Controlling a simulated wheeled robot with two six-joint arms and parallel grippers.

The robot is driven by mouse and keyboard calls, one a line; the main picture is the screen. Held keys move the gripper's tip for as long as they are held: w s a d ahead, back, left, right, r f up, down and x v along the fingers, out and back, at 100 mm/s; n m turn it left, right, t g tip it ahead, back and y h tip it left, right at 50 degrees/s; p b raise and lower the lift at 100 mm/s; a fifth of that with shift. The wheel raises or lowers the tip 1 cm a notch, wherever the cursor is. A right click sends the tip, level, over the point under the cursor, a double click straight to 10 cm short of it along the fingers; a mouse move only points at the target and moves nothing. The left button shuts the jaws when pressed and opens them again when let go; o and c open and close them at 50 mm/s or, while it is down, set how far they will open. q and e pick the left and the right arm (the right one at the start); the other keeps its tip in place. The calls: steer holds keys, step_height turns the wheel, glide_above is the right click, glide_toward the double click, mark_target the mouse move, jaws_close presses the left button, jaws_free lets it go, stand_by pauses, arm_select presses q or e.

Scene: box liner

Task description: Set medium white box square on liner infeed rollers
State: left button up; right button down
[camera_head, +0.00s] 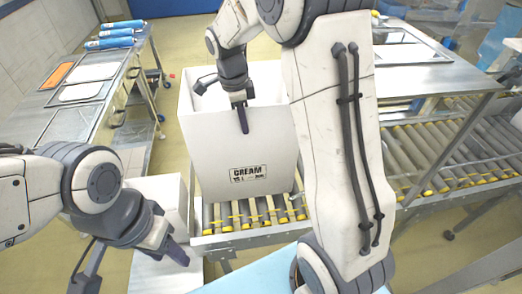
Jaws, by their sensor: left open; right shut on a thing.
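A white open-topped box with a CREAM label (222,150) stands upright on the liner infeed rollers (240,226) in the head view. Its front face is towards me, and its right side is partly hidden behind my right arm. My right gripper (241,108) reaches over the box and is shut on its front wall. One finger shows outside the wall; the other is hidden. My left gripper (135,265) is open and empty at the lower left, apart from the box and lower in the view.
Another white box-like body (165,192) stands left of the rollers, partly behind my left gripper. A roller conveyor (440,160) runs to the right. A metal table (72,122) with trays and blue rolls (110,43) is at the left. Yellow floor between them is clear.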

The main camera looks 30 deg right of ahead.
step_height(320, 180, down, 8)
steer(key=p, duration=0.1)
stand_by(0.4)
steer(key=shift+f, duration=0.1)
steer(key=shift+f, duration=0.2)
steer(key=c, duration=1)
jaws_free()
steer(key=shift+r, duration=0.1)
